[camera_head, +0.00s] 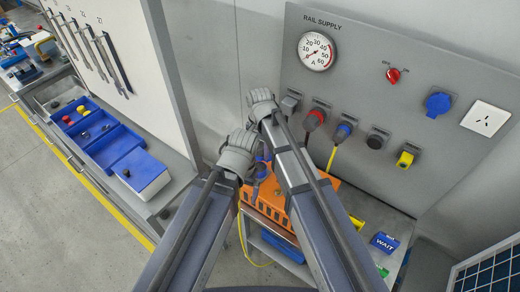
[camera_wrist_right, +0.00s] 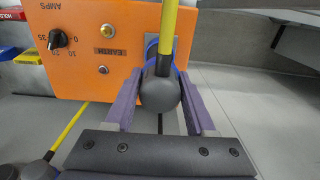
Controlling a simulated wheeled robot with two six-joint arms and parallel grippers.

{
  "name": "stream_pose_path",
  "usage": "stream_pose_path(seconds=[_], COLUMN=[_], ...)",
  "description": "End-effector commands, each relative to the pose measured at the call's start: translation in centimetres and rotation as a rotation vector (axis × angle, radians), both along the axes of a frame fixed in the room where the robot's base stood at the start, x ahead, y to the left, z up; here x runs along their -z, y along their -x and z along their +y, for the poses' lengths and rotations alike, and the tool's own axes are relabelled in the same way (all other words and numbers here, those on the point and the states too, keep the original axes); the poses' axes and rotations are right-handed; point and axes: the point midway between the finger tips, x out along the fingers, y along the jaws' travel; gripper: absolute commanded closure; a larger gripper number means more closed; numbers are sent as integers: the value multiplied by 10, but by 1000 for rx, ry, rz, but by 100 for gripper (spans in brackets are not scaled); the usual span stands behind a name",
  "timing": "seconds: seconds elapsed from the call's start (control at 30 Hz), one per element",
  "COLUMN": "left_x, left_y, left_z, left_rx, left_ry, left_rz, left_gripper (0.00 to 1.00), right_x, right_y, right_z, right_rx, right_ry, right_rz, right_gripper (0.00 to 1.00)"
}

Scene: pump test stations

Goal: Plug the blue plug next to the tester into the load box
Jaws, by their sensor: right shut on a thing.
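The load box is the orange box (camera_wrist_right: 110,50) with a dial marked AMPS; in the head view the orange box (camera_head: 278,207) shows low behind my arms. My right gripper (camera_wrist_right: 160,105) is shut on the blue plug (camera_wrist_right: 160,88), its purple fingers on either side. The plug's dark rear end and yellow cable face the camera. It is in front of a grey socket plate at the box's right edge; its body hides the contact, so I cannot tell how far in it is. In the head view my right gripper (camera_head: 260,180) is partly hidden by my arms. My left gripper is hidden.
A grey RAIL SUPPLY panel (camera_head: 440,60) carries a gauge, red knob and several sockets; a blue plug (camera_head: 344,131) with yellow cable sits there. Another dark plug (camera_wrist_right: 35,168) shows in the wrist view. Blue bins (camera_head: 105,135) stand left. A blue WAIT block (camera_head: 385,242) lies right.

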Motion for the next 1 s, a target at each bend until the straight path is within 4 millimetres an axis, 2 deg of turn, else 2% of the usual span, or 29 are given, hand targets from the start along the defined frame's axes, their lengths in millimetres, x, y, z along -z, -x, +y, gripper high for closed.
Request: stream_pose_path(seconds=[0.37, 1.0], left_x=[8, 57], left_y=[0, 0], left_z=[0, 0], left_rx=[1, 7], left_ry=[0, -1], left_rz=[0, 0], left_gripper=[0, 0], right_x=[8, 57], right_y=[0, 0], right_z=[0, 0], right_rx=[0, 0], right_ry=[0, 0], right_rz=[0, 0], right_gripper=[100, 100])
